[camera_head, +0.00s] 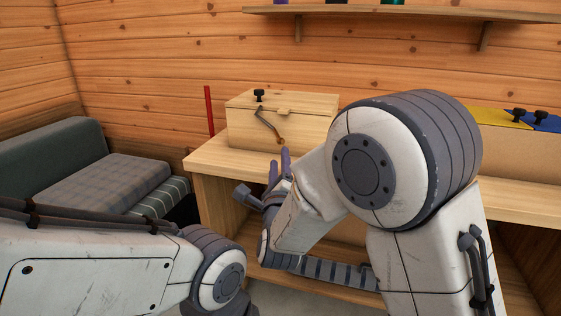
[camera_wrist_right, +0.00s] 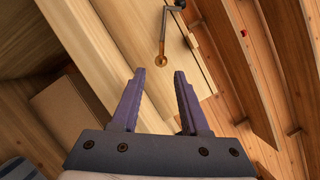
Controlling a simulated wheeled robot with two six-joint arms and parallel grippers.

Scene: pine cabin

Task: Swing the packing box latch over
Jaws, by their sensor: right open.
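The packing box (camera_head: 310,128) is a pale wooden box with a lid and a black knob, standing on the wooden bench. Its latch (camera_head: 266,124) is a thin grey bent arm on the front face, slanting from upper left to a brass-coloured end at lower right. In the right wrist view the latch (camera_wrist_right: 164,33) and brass end lie just beyond the fingertips. My right gripper (camera_head: 279,163) is open and empty, in front of and below the latch, apart from it; it also shows in the wrist view (camera_wrist_right: 159,75). My left gripper is out of view.
The bench (camera_head: 215,167) carries a red rod (camera_head: 209,110) left of the box and another container with yellow and blue lids (camera_head: 500,118) at right. A shelf (camera_head: 400,13) runs above. A sofa (camera_head: 100,175) stands at left.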

